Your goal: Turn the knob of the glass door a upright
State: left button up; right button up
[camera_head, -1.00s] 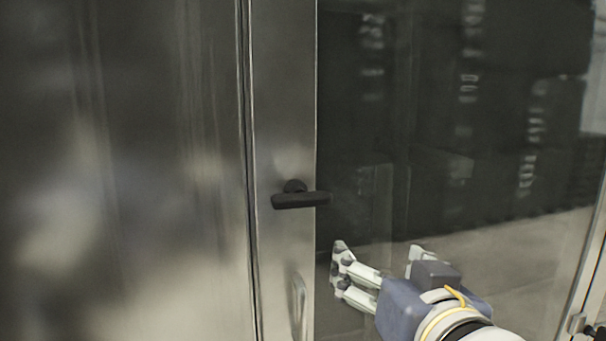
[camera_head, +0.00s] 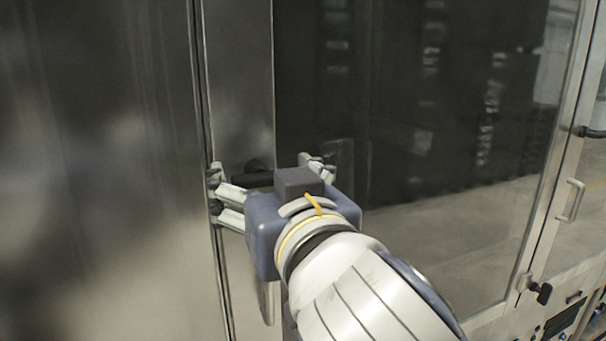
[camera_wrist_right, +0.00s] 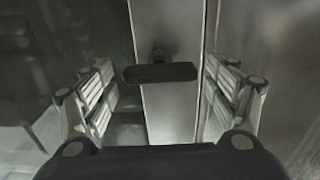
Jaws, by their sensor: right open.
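The black knob (camera_head: 254,176) of the glass door lies horizontal on the metal door frame (camera_head: 238,110). In the head view my right gripper partly covers it. In the right wrist view the knob (camera_wrist_right: 160,72) is level and shows between the spread fingers, with a gap on each side. My right gripper (camera_head: 272,172) is open, one finger to the left of the knob and the other to its right. It also shows in the right wrist view (camera_wrist_right: 160,95). I cannot tell whether the fingers touch the door. My left gripper is not in view.
A large metal panel (camera_head: 100,170) fills the left. The glass pane (camera_head: 420,120) is to the right of the frame. A vertical handle (camera_head: 267,300) sits below the knob, partly behind my arm. Another door with a handle (camera_head: 573,200) and a black knob (camera_head: 592,132) is at far right.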

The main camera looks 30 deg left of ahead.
jog(key=shift+x, duration=0.8)
jog(key=shift+c, duration=0.2)
jog(key=c, duration=1)
